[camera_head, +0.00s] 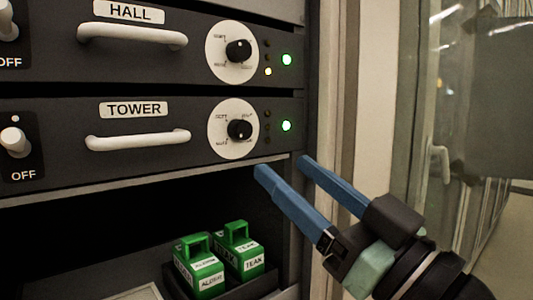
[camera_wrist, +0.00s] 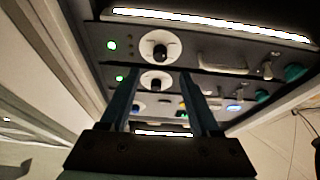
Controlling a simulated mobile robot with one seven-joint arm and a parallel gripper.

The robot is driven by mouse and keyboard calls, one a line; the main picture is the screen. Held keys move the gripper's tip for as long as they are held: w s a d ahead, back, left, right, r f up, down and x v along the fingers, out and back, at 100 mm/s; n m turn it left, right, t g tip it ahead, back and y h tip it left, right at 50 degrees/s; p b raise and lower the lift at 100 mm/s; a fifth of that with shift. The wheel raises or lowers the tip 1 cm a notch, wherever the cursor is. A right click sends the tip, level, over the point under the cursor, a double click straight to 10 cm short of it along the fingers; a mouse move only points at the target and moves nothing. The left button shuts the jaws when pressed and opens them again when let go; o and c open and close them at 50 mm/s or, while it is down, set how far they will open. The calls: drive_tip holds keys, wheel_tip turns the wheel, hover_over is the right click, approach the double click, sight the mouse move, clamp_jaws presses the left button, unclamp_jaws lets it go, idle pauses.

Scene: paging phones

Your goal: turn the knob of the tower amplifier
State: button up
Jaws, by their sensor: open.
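The tower amplifier (camera_head: 70,165) is a dark panel labelled TOWER, with a white handle and a green light lit at its right. Its black knob (camera_head: 240,130) sits on a round white dial; the dial's lettering is too small to read. My gripper (camera_head: 284,166) has two blue fingers, apart and empty, below and to the right of the knob and not touching it. In the wrist view my gripper (camera_wrist: 155,72) shows from behind, with several dials beyond it. That view looks turned over, and its labels cannot be read.
The HALL amplifier (camera_head: 195,70) is directly above, with its own knob (camera_head: 238,51). Below is a dark open bay with green blocks labelled ALDER (camera_head: 199,272) and TEAK (camera_head: 240,252). A pale cabinet post (camera_head: 345,100) stands at the right. The space before the dials is clear.

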drive_tip(key=v, duration=0.4)
drive_tip(key=w+a+r+m+t+h, duration=0.2)
drive_tip(key=a+r+m+t+h, duration=0.15)
drive_tip(key=h, duration=0.25)
drive_tip(key=s+a+r+m+t+h, duration=0.4)
drive_tip(key=s+r+t+h, duration=0.2)
drive_tip(key=s+r+h, duration=0.15)
wheel_tip(320, 180, up, 27)
drive_tip(key=p, duration=2.7)
drive_tip(key=shift+w+f, duration=0.1)
drive_tip(key=shift+w, duration=0.05)
